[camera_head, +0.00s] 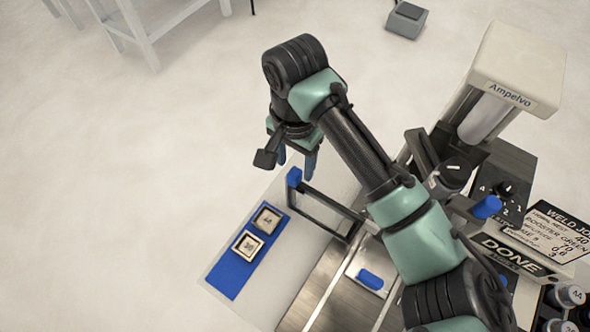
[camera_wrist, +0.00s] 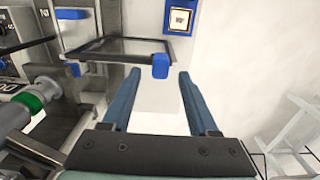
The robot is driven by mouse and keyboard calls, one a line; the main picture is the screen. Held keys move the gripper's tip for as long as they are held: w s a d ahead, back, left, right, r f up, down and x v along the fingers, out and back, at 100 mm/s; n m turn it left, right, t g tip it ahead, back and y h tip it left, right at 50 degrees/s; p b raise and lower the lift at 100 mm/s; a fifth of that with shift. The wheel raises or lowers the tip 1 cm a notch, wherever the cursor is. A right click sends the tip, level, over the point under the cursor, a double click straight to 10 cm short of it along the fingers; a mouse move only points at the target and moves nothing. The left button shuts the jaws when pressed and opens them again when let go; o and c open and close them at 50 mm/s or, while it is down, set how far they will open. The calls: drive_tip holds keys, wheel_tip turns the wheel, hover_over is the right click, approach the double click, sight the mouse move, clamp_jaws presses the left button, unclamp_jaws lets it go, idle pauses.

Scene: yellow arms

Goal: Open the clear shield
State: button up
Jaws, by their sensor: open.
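The clear shield (camera_head: 322,212) is a dark-framed see-through panel at the front of the machine, and it also shows in the wrist view (camera_wrist: 125,47). A blue handle (camera_head: 294,177) sits at its outer corner; in the wrist view the handle (camera_wrist: 160,66) lies just beyond my fingertips, between their lines. My gripper (camera_head: 297,165) is open and empty, its blue fingers pointing down close to the handle. In the wrist view the gap between the fingers (camera_wrist: 160,80) is clear. I cannot tell whether a finger touches the handle. My arm hides part of the machine.
A blue mat (camera_head: 226,277) with two square framed pieces lies left of the shield. The Ampelvo machine head (camera_head: 515,70), a knob panel and a DONE sign (camera_head: 512,255) stand at right. A blue block (camera_head: 370,279) sits on a white plate. Open floor lies left.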

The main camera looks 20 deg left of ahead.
wheel_tip(320, 180, up, 9)
drive_tip(key=shift+f+b, duration=0.15)
drive_tip(key=shift+b, duration=0.2)
idle(0.3)
